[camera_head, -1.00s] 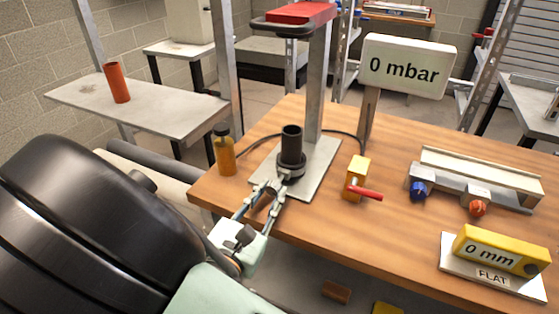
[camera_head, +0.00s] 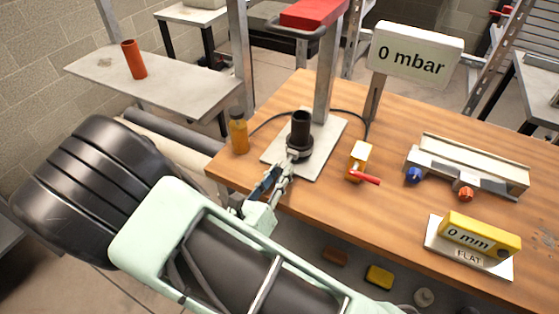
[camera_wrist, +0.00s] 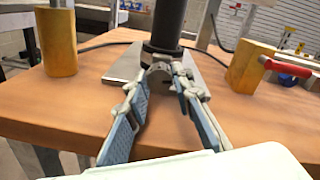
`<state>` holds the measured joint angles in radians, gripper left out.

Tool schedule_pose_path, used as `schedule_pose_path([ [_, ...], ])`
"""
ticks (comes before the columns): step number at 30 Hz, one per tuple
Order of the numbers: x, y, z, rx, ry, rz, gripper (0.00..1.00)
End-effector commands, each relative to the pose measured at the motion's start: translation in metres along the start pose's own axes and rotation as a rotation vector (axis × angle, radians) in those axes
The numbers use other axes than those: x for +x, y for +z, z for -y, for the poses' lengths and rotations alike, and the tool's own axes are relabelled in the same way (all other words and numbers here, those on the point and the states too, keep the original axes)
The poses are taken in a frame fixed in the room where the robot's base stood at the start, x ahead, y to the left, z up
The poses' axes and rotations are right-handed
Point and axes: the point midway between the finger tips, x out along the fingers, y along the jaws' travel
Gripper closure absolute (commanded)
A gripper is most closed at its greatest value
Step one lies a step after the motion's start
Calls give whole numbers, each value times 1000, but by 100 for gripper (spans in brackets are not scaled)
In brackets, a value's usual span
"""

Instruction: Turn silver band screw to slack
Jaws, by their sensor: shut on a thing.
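A black upright pipe (camera_head: 300,128) stands in a dark collar on a grey metal plate (camera_head: 328,142); it also shows in the wrist view (camera_wrist: 167,22). My gripper (camera_head: 285,166) reaches the near side of the collar. In the wrist view, my gripper's two fingers (camera_wrist: 158,76) come in on either side of a small grey rounded piece (camera_wrist: 157,70) at the collar's front. I take this for the silver band screw, with my gripper shut on it. The screw's head and slot cannot be made out, and the fingers partly hide the band.
An amber bottle (camera_head: 238,132) stands left of the plate. A yellow valve with a red lever (camera_head: 364,178) stands to the right. A sign reads 0 mbar (camera_head: 415,60); a yellow gauge reads 0 mm (camera_head: 480,235). The wooden bench's (camera_head: 390,215) front edge lies below my gripper.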

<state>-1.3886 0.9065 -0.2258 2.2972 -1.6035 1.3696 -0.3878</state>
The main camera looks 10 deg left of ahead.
Motion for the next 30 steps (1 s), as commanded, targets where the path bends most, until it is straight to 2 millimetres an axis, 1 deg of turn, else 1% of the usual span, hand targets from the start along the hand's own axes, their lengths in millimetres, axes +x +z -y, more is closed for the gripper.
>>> schedule_pose_path([
  [1,0,5,3,-46,-1,-2,100],
  [30,0,4,0,-947,-8,-38,100],
])
